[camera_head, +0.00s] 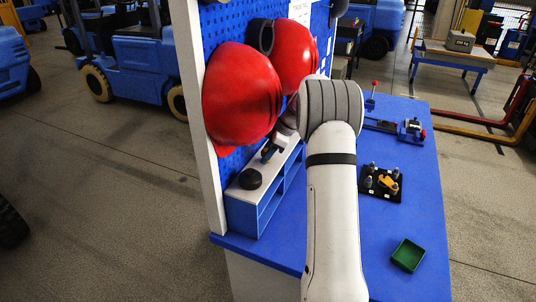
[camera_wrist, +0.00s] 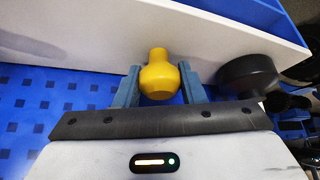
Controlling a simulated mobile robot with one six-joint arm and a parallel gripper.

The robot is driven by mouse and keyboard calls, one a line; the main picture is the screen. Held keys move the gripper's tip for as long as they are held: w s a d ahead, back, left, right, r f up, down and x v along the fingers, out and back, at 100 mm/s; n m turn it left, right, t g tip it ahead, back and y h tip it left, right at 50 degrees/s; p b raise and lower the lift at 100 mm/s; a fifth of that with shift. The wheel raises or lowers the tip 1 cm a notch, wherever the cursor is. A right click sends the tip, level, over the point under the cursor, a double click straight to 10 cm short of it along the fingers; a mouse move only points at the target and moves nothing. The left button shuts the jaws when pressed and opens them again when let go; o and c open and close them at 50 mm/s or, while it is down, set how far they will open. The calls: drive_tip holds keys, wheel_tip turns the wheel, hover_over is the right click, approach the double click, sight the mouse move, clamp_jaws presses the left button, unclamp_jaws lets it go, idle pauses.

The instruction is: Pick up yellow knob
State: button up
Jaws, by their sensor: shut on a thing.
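The yellow knob (camera_wrist: 160,78), with a round body and a narrower neck, sits between the two blue-grey fingers of my gripper (camera_wrist: 159,68) in the wrist view. The fingers are shut on its sides. The neck points toward the white top of the shelf (camera_wrist: 220,28); I cannot tell whether knob and shelf touch. In the head view my gripper (camera_head: 270,151) is over the shelf top, below the red helmets, and I cannot make out the knob there.
A black round knob (camera_head: 250,179) stands on the shelf close beside my gripper; it also shows in the wrist view (camera_wrist: 248,76). Red helmets (camera_head: 242,97) hang on the blue pegboard. A black fixture (camera_head: 381,194) and a green tray (camera_head: 408,255) are on the blue table.

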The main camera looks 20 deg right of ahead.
drive_tip(key=shift+r, duration=0.1)
drive_tip(key=shift+s+d+r+b, duration=0.1)
drive_tip(key=shift+d+r+b, duration=0.1)
drive_tip(key=shift+b, duration=0.3)
wheel_tip(320, 180, up, 6)
drive_tip(key=shift+s+d+r+b, duration=0.15)
drive_tip(key=shift+r+b, duration=0.05)
drive_tip(key=shift+b, duration=0.45)
drive_tip(key=s+d+b, duration=0.3)
drive_tip(key=s+d, duration=1)
drive_tip(key=shift+s+d+b, duration=0.2)
drive_tip(key=shift+s+b, duration=0.1)
